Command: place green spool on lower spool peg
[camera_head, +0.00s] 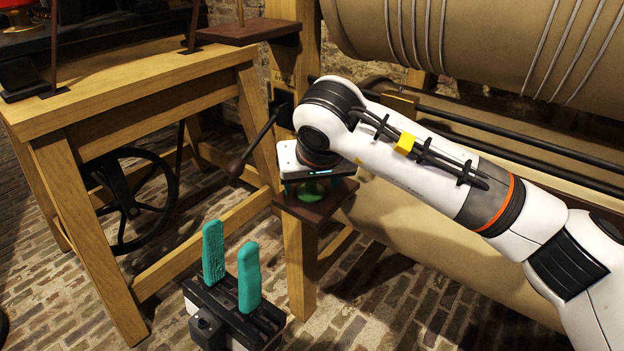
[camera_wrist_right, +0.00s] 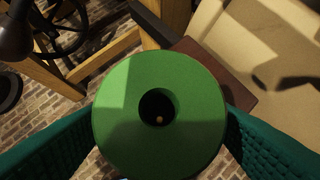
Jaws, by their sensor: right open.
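The green spool (camera_wrist_right: 125,105) fills the middle of the right wrist view, seen from above, with a dark round hole. A small light brown tip, which looks like the peg's end (camera_wrist_right: 159,119), shows inside the hole. In the head view the spool (camera_head: 312,189) is mostly hidden under my right gripper, at the lower brown shelf (camera_head: 328,210). I cannot tell if it rests on the shelf. My right gripper (camera_head: 318,186) is open, its teal fingers on either side of the spool. My left gripper (camera_head: 231,265) is open and empty, fingers upward, at the lower middle.
A higher brown shelf (camera_head: 250,31) with an upright rod stands behind. A wooden frame table (camera_head: 120,88) with a black wheel (camera_head: 133,198) is at the left. A large tan roller (camera_head: 480,45) fills the upper right. A dark-knobbed lever (camera_head: 237,167) lies just left of my right gripper.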

